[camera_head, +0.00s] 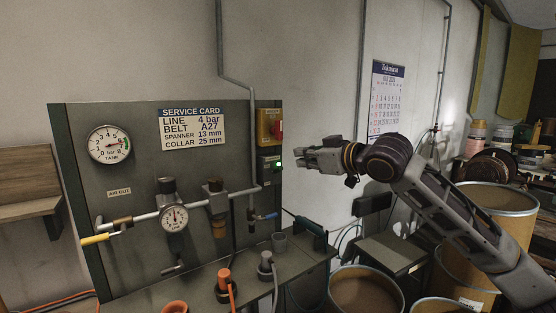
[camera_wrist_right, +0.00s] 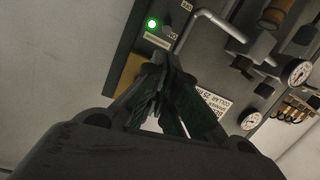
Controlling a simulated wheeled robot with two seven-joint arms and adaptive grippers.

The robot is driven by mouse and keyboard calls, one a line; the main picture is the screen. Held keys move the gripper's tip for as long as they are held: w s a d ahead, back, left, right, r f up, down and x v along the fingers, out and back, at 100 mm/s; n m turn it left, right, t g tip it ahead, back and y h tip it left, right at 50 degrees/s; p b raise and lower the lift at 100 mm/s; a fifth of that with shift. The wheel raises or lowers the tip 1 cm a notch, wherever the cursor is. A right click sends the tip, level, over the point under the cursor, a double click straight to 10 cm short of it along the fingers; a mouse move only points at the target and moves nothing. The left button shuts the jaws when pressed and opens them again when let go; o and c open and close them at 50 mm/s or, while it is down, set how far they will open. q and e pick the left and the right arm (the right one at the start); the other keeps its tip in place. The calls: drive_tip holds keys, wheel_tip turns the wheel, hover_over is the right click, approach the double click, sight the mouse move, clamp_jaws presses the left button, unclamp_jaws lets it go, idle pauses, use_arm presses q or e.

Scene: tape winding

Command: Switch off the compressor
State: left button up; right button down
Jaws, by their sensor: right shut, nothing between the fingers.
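The switch box (camera_head: 268,166) sits on the right edge of the grey-green panel, with a lit green lamp (camera_head: 279,164) on it. The green lamp (camera_wrist_right: 152,23) also glows in the wrist view, near small lettering that seems to read ON and OFF. The lever's own position is too small to tell. My right gripper (camera_head: 299,158) is shut and empty, just right of the lamp in the head view. In the wrist view its fingertips (camera_wrist_right: 160,57) point at the panel close below the lamp. Contact cannot be told. My left gripper is not in view.
A yellow box (camera_head: 264,127) with a red knob is above the switch box. A bench with fittings runs below. Open drums (camera_head: 366,291) stand at lower right.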

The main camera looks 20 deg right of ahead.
sight(277, 170)
drive_tip(key=shift+w, duration=0.1)
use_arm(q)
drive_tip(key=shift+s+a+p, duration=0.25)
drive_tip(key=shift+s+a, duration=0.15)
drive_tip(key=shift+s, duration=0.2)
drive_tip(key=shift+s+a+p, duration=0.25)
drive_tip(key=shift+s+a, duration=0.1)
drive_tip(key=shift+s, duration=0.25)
use_arm(e)
drive_tip(key=shift+x, duration=4.9)
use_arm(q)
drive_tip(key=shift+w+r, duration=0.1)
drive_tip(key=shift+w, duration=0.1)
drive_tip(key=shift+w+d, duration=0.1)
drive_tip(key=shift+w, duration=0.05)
use_arm(e)
drive_tip(key=shift+f+b, duration=0.15)
drive_tip(key=shift+b, duration=0.2)
drive_tip(key=shift+t, duration=0.3)
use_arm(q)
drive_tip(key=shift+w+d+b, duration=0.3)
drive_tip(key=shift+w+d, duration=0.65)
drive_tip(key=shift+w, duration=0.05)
use_arm(e)
drive_tip(key=shift+d, duration=0.1)
